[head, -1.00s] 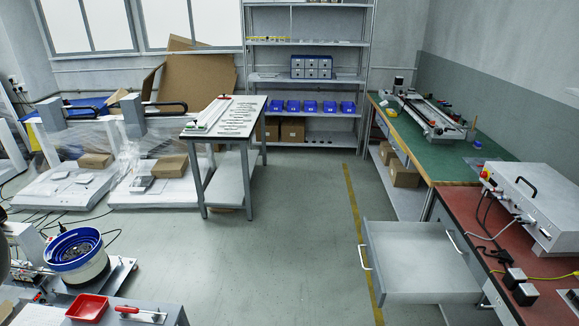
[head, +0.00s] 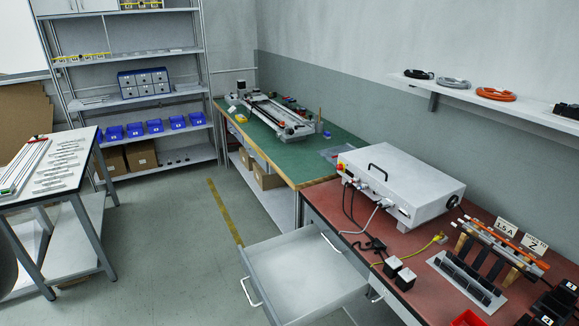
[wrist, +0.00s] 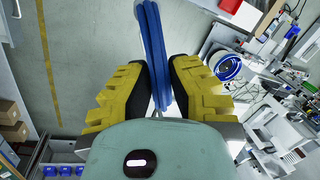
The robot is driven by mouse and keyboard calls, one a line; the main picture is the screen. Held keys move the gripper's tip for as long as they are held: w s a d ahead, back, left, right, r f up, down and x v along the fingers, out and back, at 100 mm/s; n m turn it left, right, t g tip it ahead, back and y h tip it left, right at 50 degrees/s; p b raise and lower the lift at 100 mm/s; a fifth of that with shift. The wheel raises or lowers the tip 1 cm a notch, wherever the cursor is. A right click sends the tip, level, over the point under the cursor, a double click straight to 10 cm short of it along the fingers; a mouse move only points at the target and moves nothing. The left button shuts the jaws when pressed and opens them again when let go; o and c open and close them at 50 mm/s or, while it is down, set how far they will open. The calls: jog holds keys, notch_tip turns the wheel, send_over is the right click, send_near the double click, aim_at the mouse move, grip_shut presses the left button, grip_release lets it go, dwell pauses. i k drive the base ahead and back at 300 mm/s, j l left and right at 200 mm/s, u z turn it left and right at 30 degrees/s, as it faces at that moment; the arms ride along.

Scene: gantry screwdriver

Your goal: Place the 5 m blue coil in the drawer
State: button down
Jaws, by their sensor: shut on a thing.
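In the wrist view my gripper (wrist: 186,88), with yellow and black fingers, is shut on a blue coil (wrist: 154,45). The coil shows as a bundle of blue strands running up out of the picture; its length label is not visible. In the head view the open drawer (head: 298,272) is pulled out from the red-topped bench at the lower middle, and its inside looks empty. My gripper and the coil do not show in the head view, so their distance from the drawer cannot be told there.
The red bench (head: 415,275) carries a white box (head: 400,185), cables and black blocks. A wall shelf (head: 500,105) holds black, grey and orange coils. A green bench (head: 285,155) stands behind. A table (head: 50,170) is at left, with clear floor (head: 180,255) between.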

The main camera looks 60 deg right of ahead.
aim_at(300, 276)
jog(key=i+l+z, duration=0.15)
jog(key=z, duration=0.25)
jog(key=i+l+z, duration=0.15)
jog(key=z, duration=0.25)
jog(key=i+z, duration=0.25)
jog(key=z, duration=0.15)
